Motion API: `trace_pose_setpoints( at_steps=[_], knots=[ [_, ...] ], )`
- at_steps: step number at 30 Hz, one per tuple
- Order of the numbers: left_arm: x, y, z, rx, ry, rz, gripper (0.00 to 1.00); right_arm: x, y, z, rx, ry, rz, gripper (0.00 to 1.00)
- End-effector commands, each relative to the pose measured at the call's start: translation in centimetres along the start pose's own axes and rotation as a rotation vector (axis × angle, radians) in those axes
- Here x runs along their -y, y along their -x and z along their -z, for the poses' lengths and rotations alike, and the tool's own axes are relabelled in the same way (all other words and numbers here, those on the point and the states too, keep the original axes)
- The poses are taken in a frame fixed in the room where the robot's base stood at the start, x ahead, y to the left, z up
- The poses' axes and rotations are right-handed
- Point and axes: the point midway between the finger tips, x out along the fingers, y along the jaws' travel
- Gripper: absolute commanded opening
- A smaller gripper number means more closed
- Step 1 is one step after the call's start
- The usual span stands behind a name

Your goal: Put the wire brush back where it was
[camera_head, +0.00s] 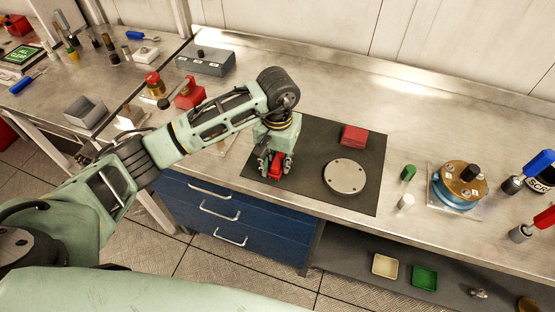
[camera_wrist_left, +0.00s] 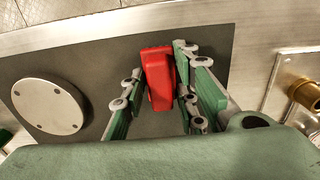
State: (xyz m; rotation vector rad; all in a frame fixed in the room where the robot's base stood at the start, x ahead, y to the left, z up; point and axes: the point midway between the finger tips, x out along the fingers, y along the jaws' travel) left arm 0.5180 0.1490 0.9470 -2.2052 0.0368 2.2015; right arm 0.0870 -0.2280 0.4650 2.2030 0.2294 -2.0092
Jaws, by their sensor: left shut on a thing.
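My left gripper (camera_head: 275,172) is over the front left part of the dark mat (camera_head: 313,178), pointing down. It is shut on a red thing (camera_head: 276,174). In the left wrist view this red thing (camera_wrist_left: 158,77) is a narrow block shape between the two fingers (camera_wrist_left: 158,95), above or on the mat. No bristles show, so I cannot tell whether it is the wire brush. A round grey disk with small holes (camera_head: 344,177) lies on the mat to the right of the gripper. My right gripper is not in view.
A red block (camera_head: 353,135) lies at the mat's back edge. A green cylinder (camera_head: 408,173), a white cylinder (camera_head: 405,202) and a brass-and-blue round fitting (camera_head: 460,183) stand to the right. A grey box (camera_head: 206,61) is at the back left. Blue drawers (camera_head: 230,215) are below the bench.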

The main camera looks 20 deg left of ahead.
Motion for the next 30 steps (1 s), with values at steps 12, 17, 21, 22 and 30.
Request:
trace_pose_setpoints(
  at_steps=[12,17,21,22,30],
  knots=[
    [0.0,-0.2,0.0,0.000,0.000,0.000,0.46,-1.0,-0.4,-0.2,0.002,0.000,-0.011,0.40],
    [0.0,-0.2,0.0,0.000,0.000,0.000,0.46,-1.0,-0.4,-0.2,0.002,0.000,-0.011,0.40],
    [0.0,-0.1,0.0,0.000,0.000,0.000,0.46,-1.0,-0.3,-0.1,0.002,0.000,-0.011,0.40],
    [0.0,-0.1,0.0,0.000,0.000,0.000,0.46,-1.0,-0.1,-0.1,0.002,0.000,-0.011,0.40],
    [0.1,3.5,0.3,-0.009,0.000,0.001,0.46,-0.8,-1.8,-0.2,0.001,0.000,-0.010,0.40]
  ],
)
